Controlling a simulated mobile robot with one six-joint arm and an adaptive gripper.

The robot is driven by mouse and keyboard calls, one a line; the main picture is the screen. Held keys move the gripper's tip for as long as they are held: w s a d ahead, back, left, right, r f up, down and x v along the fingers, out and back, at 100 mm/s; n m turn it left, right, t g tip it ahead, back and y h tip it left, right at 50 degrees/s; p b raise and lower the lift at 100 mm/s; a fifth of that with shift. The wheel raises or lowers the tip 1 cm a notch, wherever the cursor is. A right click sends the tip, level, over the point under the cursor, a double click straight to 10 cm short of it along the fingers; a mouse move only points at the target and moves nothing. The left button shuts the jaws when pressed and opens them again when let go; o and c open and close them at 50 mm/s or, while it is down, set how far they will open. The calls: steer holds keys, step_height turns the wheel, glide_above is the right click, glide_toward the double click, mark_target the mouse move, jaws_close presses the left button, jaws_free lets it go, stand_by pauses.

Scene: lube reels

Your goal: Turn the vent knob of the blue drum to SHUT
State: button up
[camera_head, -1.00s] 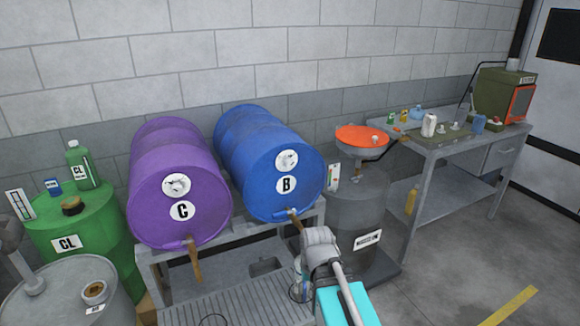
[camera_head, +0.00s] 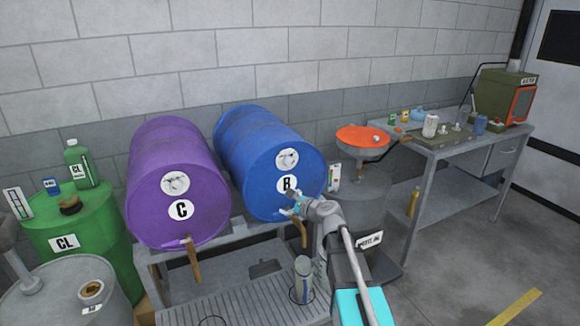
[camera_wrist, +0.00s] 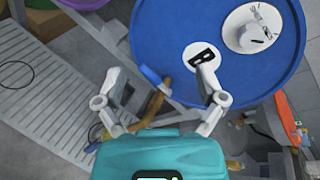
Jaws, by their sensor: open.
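The blue drum (camera_head: 262,160) lies on its side on a metal stand, its round face towards me, marked B. Its vent knob (camera_head: 287,160) sits on a white round dial in the upper part of that face. The dial with the knob (camera_wrist: 256,27) is at the upper right in the wrist view; I cannot read its setting. My gripper (camera_head: 290,204) is in front of the lower part of the drum face, below the knob and apart from it. In the wrist view my gripper (camera_wrist: 160,88) has its fingers spread wide, with nothing held between them; one finger overlaps the B label.
A blue-handled tap (camera_wrist: 152,77) with a brown spout is below the drum face, near my fingers. The purple drum (camera_head: 175,175) marked C lies to the left. A grey container (camera_head: 303,278) stands on the slatted tray (camera_head: 225,300). An orange funnel (camera_head: 362,137) is to the right.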

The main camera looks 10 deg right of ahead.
mark_target(292, 164)
steer(key=w+d+r+m+t+h, duration=0.3)
steer(key=w+d+m, duration=0.3)
steer(key=m, duration=0.5)
steer(key=shift+d+r+m+t+b, duration=0.3)
steer(key=shift+d+r+t+b, duration=0.1)
steer(key=shift+d+t, duration=0.45)
steer(key=shift+w, duration=0.1)
steer(key=x, duration=1.3)
steer(key=shift+w+f, duration=0.1)
steer(key=shift+w, duration=0.25)
steer(key=c, duration=1.1)
steer(key=shift+c, duration=0.2)
